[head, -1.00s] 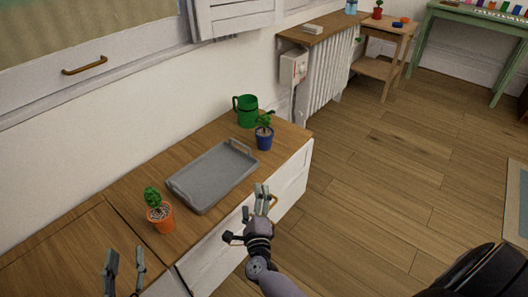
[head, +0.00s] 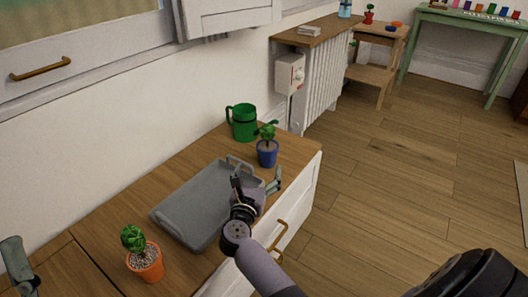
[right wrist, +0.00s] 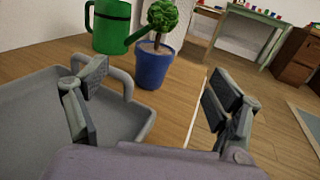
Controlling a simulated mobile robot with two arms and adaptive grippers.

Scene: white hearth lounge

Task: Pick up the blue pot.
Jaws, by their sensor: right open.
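The blue pot (head: 267,155) holds a small green plant and stands upright on the wooden cabinet top, near its right edge. It also shows in the right wrist view (right wrist: 152,68), ahead of the fingers and between them. My right gripper (head: 256,184) is open and empty, just short of the pot and apart from it, over the tray's right end. In the right wrist view its two fingers (right wrist: 160,108) are spread wide. My left gripper (head: 18,268) shows only in part at the lower left edge of the head view; its jaw state is unclear.
A grey tray (head: 180,213) lies in front of the pot. A green watering can (head: 243,122) stands behind the pot, its spout close to the plant in the right wrist view. An orange pot with a plant (head: 147,264) stands at the near left.

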